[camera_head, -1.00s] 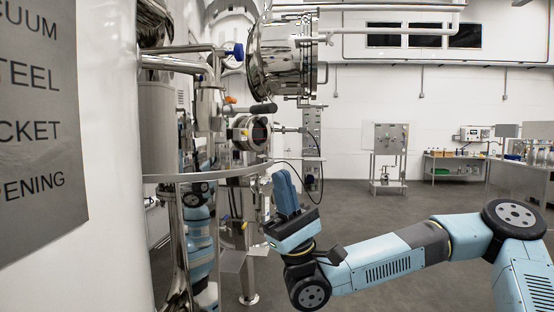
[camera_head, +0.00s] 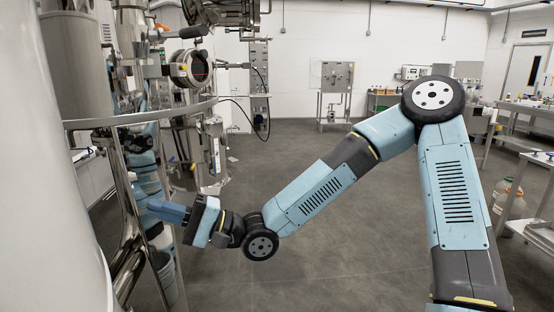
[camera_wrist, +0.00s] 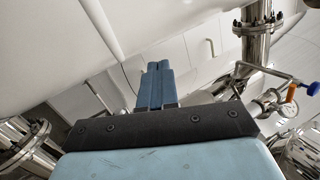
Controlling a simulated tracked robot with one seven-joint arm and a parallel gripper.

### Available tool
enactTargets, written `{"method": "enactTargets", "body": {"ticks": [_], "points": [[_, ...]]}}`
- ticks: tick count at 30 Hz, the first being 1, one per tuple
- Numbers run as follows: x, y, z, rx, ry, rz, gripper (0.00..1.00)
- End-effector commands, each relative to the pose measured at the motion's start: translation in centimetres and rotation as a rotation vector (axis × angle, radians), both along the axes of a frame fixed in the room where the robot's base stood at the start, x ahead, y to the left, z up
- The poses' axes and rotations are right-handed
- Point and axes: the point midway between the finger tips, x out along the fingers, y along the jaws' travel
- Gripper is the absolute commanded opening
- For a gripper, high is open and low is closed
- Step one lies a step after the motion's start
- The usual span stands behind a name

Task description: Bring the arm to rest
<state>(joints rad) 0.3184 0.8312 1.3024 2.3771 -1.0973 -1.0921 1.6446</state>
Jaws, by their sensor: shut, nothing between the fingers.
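My arm (camera_head: 320,190) reaches from the lower right, bends at a high elbow and runs down to the left in the head view. My gripper (camera_head: 150,207) points left, beside the shiny steel pipework and a tank leg; whether it touches them I cannot tell. In the wrist view my gripper (camera_wrist: 154,68) shows two blue fingers side by side, shut, with nothing between them. A large white tank wall (camera_wrist: 60,45) lies close beyond the fingers.
A steel ring rail (camera_head: 140,116) and a round flanged port (camera_head: 190,69) stand above my gripper. A hanging black cable (camera_head: 262,110) is behind. A steel bench (camera_head: 525,135) and jugs (camera_head: 508,200) are at right. The middle floor (camera_head: 330,255) is clear.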

Motion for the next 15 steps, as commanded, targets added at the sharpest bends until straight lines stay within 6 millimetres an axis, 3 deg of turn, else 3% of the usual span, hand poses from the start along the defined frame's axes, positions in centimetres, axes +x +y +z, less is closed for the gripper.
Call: {"method": "enactTargets", "body": {"ticks": [4, 8, 15], "points": [[1.4, 0.8, -4.5, -0.221, -0.154, -0.11, 0.0], [3.4, 0.3, -8.1, -0.41, -0.286, -0.201, 0.0], [7.7, -3.4, -12.9, -0.749, -0.52, -0.346, 0.0]]}}
